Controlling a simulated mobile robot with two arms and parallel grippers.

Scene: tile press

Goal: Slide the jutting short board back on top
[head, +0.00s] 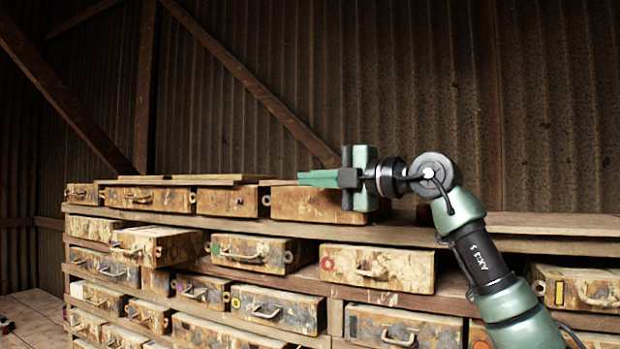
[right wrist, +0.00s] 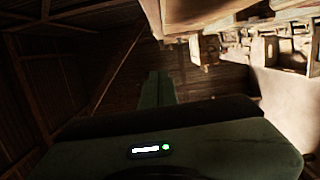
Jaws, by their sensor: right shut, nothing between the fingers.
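Flat pale boards (head: 180,182) lie stacked on the top row of drawers, left of centre in the head view. A short board end (head: 277,183) sticks out to the right of the stack, over a worn wooden drawer box. My right gripper (head: 300,179) is shut and empty, its green fingers pointing left. Its tips are at the right end of that board; I cannot tell whether they touch. In the right wrist view, the closed fingers (right wrist: 157,88) show in dim light, with no board clear between them. My left gripper is not in view.
A wooden rack of worn drawers with handles fills the lower part. One drawer (head: 157,245) juts out at the left. The shelf top (head: 550,224) is bare at the right. A corrugated wall (head: 420,80) with a diagonal beam stands behind.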

